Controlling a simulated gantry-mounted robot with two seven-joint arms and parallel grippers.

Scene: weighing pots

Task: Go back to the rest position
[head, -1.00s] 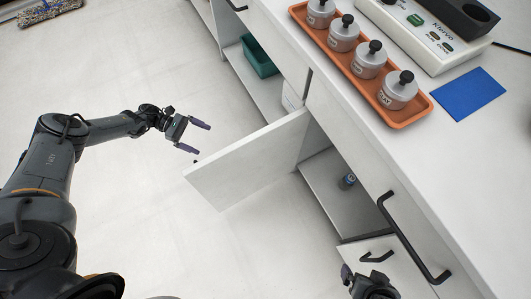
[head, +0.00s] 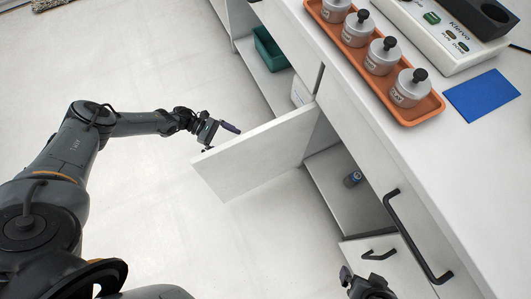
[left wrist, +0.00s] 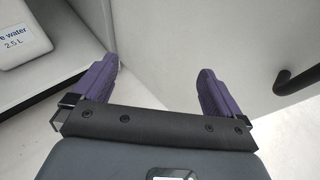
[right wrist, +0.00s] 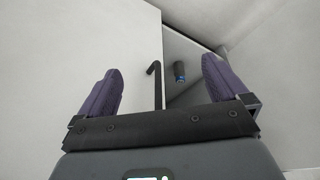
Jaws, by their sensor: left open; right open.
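My left gripper (head: 224,136) is open and empty beside the far edge of an open white cabinet door (head: 255,155). In the left wrist view its purple fingers (left wrist: 158,75) stand wide apart with nothing between them. My right gripper (head: 362,286) is at the bottom edge of the head view, near a lower drawer, with its fingers not clearly seen there. In the right wrist view its fingers (right wrist: 162,68) are apart and empty. Behind them show a black bar handle (right wrist: 156,85) and a small dark container with a blue band (right wrist: 179,72).
The small container stands inside the open cabinet (head: 353,179). An orange tray (head: 422,118) with several lidded grey pots, a white device (head: 447,35) and a blue mat (head: 482,95) are on the counter. A green bin (head: 268,48) and a white water container (left wrist: 22,35) are in lower compartments.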

